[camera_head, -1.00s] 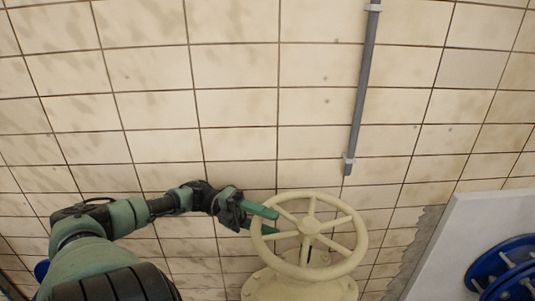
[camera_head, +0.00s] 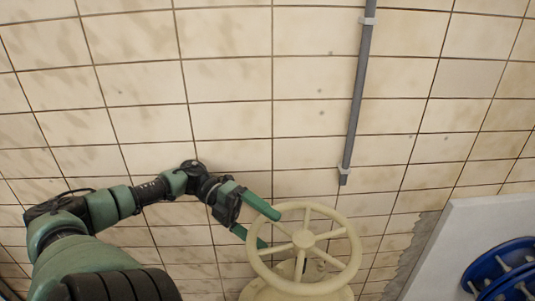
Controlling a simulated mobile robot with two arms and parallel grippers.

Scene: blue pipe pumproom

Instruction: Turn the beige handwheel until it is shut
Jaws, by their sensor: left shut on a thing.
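The beige handwheel (camera_head: 304,239) is a spoked ring on a beige valve body in front of the tiled wall, low and right of centre in the head view. My left gripper (camera_head: 269,230) reaches in from the left. Its two green fingers are at the upper left of the rim, one above it and one below. It is shut on the rim there. The fingertips partly overlap the wheel, so the exact contact is hard to see. My right gripper is not in view.
A grey conduit (camera_head: 357,100) runs down the tiled wall above the wheel. A pale panel (camera_head: 450,240) stands at the lower right with a blue handwheel (camera_head: 503,275) in front of it. The wall above my left arm is clear.

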